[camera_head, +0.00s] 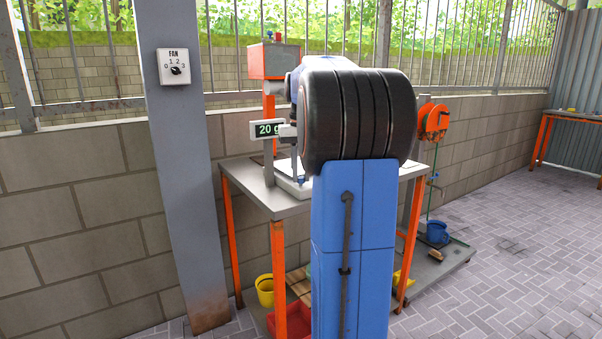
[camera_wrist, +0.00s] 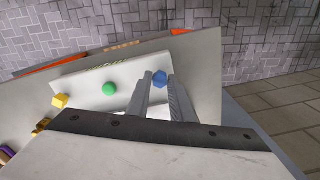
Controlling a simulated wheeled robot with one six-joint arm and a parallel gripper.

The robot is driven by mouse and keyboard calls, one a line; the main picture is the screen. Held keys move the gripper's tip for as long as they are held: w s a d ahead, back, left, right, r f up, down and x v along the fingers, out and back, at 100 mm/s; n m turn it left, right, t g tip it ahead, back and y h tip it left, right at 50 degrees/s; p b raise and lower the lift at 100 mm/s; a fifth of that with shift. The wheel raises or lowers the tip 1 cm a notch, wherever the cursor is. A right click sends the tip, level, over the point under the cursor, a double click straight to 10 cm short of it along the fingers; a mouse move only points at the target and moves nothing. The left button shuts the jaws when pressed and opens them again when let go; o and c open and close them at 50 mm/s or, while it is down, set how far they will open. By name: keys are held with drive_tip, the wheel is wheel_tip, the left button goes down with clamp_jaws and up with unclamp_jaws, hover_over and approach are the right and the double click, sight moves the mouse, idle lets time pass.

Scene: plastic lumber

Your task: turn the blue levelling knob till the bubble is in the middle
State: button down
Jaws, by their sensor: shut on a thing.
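In the wrist view the blue levelling knob (camera_wrist: 160,78) sits at the right end of a white scale (camera_wrist: 75,84). My gripper (camera_wrist: 161,84) is shut on the knob, with one grey finger on each side of it. A round green spot (camera_wrist: 109,89) lies on the white top to the left of the knob. It may be the bubble level, but no bubble can be made out in it.
The scale's display (camera_head: 267,129) reads 20 g. The table (camera_head: 250,188) has orange legs. Small yellow pieces (camera_wrist: 60,100) lie left of the scale in the wrist view. A post with a fan switch (camera_head: 174,69) stands left of the table. Open paving (camera_head: 510,260) lies to the right.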

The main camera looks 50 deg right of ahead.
sight(301, 177)
drive_tip(key=shift+n, duration=1)
drive_tip(key=c, duration=1.6)
unclamp_jaws()
drive_tip(key=shift+o, duration=0.2)
wheel_tip(301, 177, up, 18)
drive_tip(key=shift+f, duration=0.25)
drive_tip(key=shift+a, duration=0.1)
